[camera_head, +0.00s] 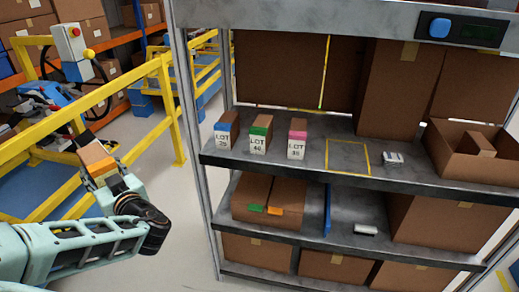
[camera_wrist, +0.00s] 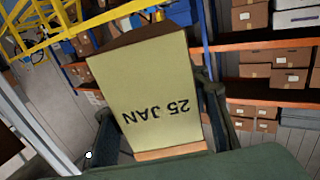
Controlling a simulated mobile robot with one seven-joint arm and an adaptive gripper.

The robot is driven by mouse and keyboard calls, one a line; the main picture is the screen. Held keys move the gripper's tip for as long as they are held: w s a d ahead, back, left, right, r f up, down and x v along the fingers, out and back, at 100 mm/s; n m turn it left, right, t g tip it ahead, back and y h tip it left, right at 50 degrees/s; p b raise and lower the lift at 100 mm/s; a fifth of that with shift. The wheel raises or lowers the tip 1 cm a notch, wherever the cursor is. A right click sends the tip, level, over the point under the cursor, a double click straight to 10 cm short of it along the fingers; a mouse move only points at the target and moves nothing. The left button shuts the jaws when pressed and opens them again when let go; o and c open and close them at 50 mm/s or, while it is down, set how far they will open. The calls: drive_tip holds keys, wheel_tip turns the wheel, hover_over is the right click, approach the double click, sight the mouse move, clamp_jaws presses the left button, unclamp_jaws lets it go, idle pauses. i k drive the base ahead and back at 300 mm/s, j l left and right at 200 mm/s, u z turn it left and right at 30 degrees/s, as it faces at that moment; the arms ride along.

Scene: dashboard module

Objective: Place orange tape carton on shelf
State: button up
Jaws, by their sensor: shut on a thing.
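The orange tape carton (camera_head: 97,157) is in my gripper (camera_head: 112,188), at the left of the head view. My gripper is shut on it and holds it in the air, left of the shelf and apart from it. In the wrist view the carton (camera_wrist: 150,85) shows a pale yellow label face with upside-down "25 JAN" and an orange strip at the lower edge. The shelf (camera_head: 380,200) carries three LOT cartons on its upper board: blue tape (camera_head: 226,130), green tape (camera_head: 260,134) and pink tape (camera_head: 297,138). A yellow outlined square (camera_head: 348,157) right of them is empty.
A small white item (camera_head: 393,158) and an open brown box (camera_head: 465,152) lie right of the outlined square. The shelf's left post (camera_head: 191,130) stands between my gripper and the boards. Yellow railings (camera_head: 130,92) run behind my arm.

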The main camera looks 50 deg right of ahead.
sight(348, 161)
drive_tip(key=k+z, duration=0.4)
drive_tip(key=z, duration=1)
drive_tip(key=j+z, duration=0.15)
drive_tip(key=j, duration=0.4)
